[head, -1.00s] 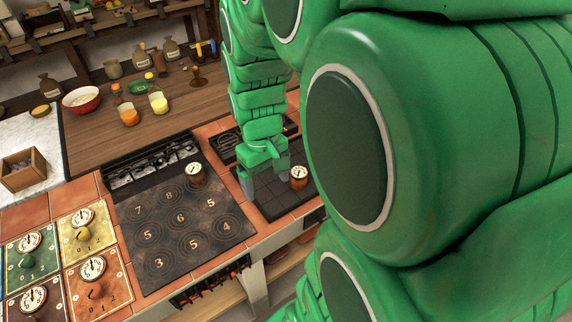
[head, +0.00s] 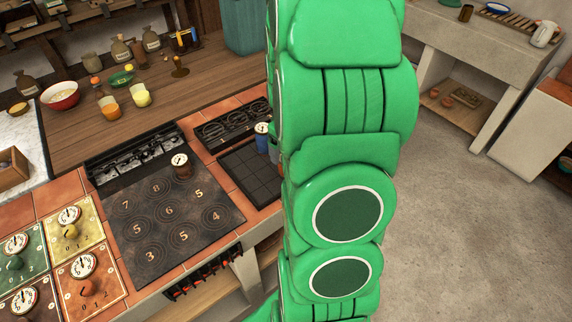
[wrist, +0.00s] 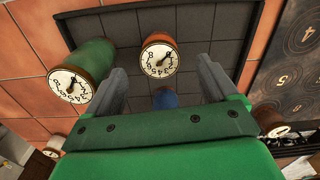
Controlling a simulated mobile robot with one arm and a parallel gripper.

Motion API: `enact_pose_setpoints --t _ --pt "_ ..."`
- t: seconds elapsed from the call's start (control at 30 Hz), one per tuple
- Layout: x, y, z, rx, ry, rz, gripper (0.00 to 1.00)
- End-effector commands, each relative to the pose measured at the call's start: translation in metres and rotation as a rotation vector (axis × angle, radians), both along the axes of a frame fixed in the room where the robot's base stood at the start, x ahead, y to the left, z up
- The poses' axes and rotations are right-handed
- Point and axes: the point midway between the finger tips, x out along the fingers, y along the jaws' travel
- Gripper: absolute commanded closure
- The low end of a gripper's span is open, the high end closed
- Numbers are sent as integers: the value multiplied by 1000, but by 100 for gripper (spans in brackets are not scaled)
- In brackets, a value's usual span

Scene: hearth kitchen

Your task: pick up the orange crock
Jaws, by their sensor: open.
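The orange crock (wrist: 159,58), with a white numbered dial on its lid, stands on a dark tiled tray in the wrist view. My gripper (wrist: 160,72) is open, one grey finger to each side of the crock in the picture; I see no contact. A green crock (wrist: 90,68) with a similar dial is just left of the left finger. A blue crock (wrist: 165,98) shows low between the fingers, partly hidden by my gripper. In the head view my arm hides my gripper and most or all of the orange crock.
The dark tray (head: 250,172) also shows in the head view, with the blue crock at its back right edge. A brown crock (head: 182,170) stands on the numbered hotplate (head: 150,235) to the left. A black grate (head: 232,126) lies behind the tray.

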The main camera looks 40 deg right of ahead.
Motion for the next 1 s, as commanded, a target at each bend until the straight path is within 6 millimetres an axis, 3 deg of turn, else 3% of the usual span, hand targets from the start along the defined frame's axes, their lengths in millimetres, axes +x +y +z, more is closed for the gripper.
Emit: enact_pose_setpoints --t 0.57,1.0 --pt "0 0 -36 1 3 0 13" --pt "1 0 -78 2 3 0 13"
